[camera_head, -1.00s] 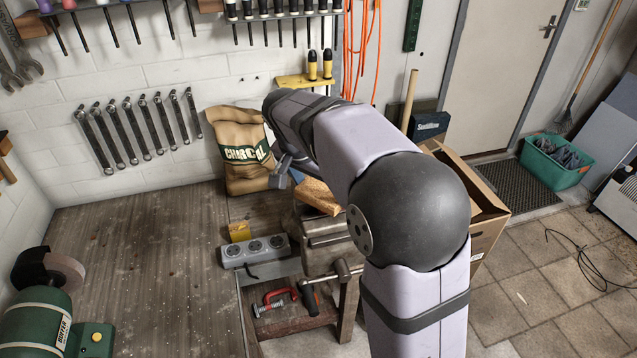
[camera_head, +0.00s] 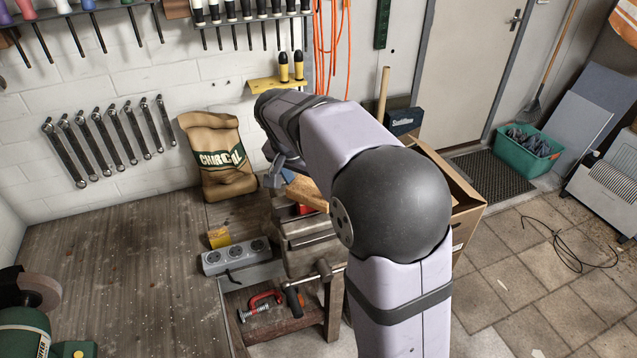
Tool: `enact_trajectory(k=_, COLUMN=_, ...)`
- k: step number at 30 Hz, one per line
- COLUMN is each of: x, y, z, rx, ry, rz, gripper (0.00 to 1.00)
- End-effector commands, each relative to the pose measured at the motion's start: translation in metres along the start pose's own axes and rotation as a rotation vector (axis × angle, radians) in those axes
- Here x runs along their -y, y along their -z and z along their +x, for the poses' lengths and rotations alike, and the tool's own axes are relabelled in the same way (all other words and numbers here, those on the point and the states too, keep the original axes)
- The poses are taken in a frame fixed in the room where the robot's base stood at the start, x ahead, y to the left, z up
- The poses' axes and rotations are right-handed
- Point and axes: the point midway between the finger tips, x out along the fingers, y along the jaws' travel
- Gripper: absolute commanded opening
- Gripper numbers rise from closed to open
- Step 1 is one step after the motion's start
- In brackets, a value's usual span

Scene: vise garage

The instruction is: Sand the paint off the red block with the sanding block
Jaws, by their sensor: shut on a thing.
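The red block (camera_head: 305,209) shows as a small red patch at the top of the vise (camera_head: 305,240). The rest of it is hidden by my arm and by a tan, wood-coloured block (camera_head: 303,191) just above it. This tan block appears to be the sanding block. My gripper (camera_head: 277,174) is partly hidden behind my arm, above the vise, and is shut on the tan block. I cannot tell whether the tan block touches the red one, or how much paint is left.
A grey power strip (camera_head: 236,256) and a yellow block (camera_head: 219,237) lie on the workbench left of the vise. A charcoal bag (camera_head: 217,160) stands behind. A red clamp (camera_head: 262,302) lies on a lower shelf. A cardboard box (camera_head: 465,200) stands right. The left bench is mostly clear.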

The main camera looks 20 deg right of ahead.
Motion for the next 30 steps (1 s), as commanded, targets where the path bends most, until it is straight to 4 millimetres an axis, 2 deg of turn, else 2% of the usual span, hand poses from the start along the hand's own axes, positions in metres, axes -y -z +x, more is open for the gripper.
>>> enact_trajectory(k=12, x=0.025, y=-0.028, z=-0.011, rx=0.003, ry=-0.001, rz=-0.002, gripper=0.64)
enact_trajectory(k=14, x=0.023, y=-0.024, z=-0.017, rx=0.003, ry=-0.003, rz=0.001, gripper=0.64)
enact_trajectory(k=16, x=0.024, y=-0.015, z=-0.036, rx=-0.001, ry=0.003, rz=0.002, gripper=0.64)
enact_trajectory(k=30, x=0.023, y=0.0, z=-0.074, rx=0.001, ry=0.0, rz=0.001, gripper=0.64)
